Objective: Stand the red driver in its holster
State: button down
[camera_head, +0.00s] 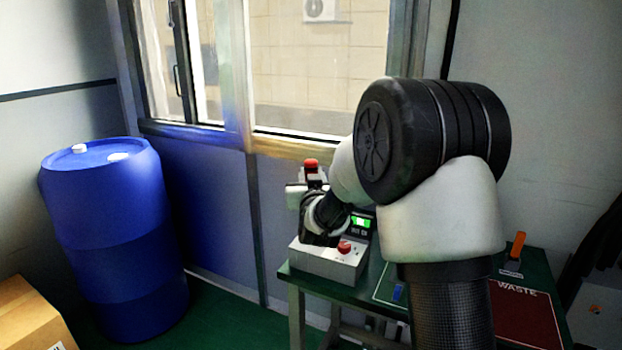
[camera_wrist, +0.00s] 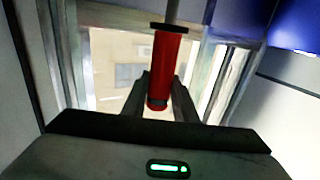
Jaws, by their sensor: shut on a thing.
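The red driver (camera_wrist: 166,68) is between the two fingers of my gripper (camera_wrist: 158,90) in the wrist view. Its red handle points toward the camera, and a dark collar and grey shaft extend away at the top. In the head view the red end of the driver (camera_head: 311,163) shows above my gripper (camera_head: 310,176), which is raised over the left part of the green table. My gripper is shut on the driver. I cannot make out the holster for certain in either view.
A grey box with a red knob (camera_head: 345,247) and a green-lit display (camera_head: 361,222) stand on the green table (camera_head: 370,292). An orange-handled tool (camera_head: 518,245) stands at the right near a dark red WASTE area (camera_head: 525,318). A blue barrel (camera_head: 112,245) and cardboard box (camera_head: 30,318) are left.

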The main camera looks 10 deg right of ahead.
jog(key=shift+f+b, duration=0.9)
jog(key=shift+f, duration=1.85)
jog(key=shift+f+b, duration=0.2)
jog(key=shift+b, duration=0.4)
jog(key=shift+f, duration=0.15)
jog(key=shift+f+b, duration=1.2)
jog(key=shift+b, duration=0.2)
jog(key=shift+f+b, duration=1)
jog(key=shift+f, duration=0.2)
